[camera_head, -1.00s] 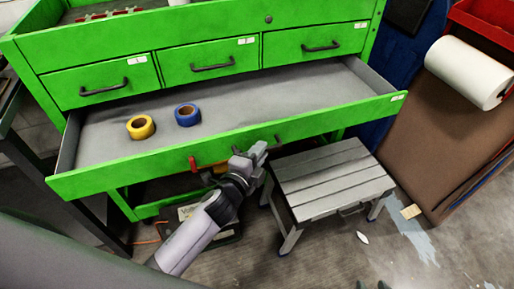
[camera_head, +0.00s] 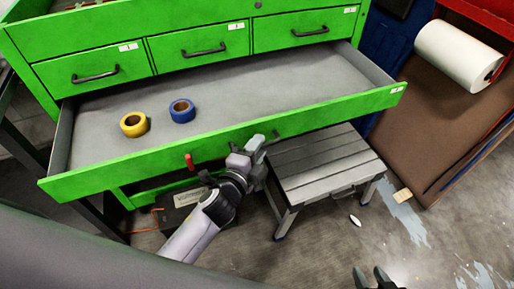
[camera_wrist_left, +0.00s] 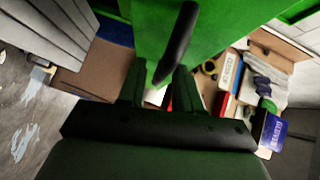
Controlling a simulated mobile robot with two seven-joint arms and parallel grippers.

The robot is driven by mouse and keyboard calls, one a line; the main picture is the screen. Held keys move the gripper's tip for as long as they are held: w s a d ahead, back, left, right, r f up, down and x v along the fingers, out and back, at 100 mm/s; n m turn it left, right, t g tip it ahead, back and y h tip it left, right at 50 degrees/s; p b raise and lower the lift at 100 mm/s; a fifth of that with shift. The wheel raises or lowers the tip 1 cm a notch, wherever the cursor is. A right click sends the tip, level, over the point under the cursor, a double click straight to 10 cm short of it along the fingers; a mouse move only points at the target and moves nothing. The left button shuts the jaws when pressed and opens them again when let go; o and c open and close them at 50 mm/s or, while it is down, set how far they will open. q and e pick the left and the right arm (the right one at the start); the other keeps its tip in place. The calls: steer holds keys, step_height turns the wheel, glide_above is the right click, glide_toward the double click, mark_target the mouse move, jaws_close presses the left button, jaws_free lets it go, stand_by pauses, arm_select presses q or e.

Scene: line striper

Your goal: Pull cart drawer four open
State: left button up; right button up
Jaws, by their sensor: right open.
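The wide green cart drawer (camera_head: 330,112) stands far out below a row of three smaller shut drawers. Its grey inside holds a yellow tape roll (camera_head: 134,124) and a blue tape roll (camera_head: 182,111). My left gripper (camera_head: 256,145) is at the drawer front.
A grey step stool (camera_head: 325,165) stands on the floor right beside my left gripper and under the drawer's right part. A white paper roll (camera_head: 459,56) is at the right. Bare floor lies at the lower right.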

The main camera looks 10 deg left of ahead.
stand_by(0.3)
arm_select(q)
steer(key=v, duration=0.7)
steer(key=shift+s, duration=0.1)
stand_by(0.5)
steer(key=s+a+f+n+g+p, duration=0.2)
steer(key=s+a+f+n+p, duration=0.1)
steer(key=s+n, duration=0.4)
steer(key=s+a+f+n+g+y+p, duration=0.1)
steer(key=s+a+f+n+g+p, duration=0.2)
steer(key=s+a+n, duration=0.2)
steer(key=s+n, duration=0.2)
steer(key=n, duration=0.2)
steer(key=shift+s+f+g, duration=0.2)
steer(key=shift+s+g, duration=0.1)
steer(key=shift+s, duration=0.05)
steer(key=shift+a, duration=0.15)
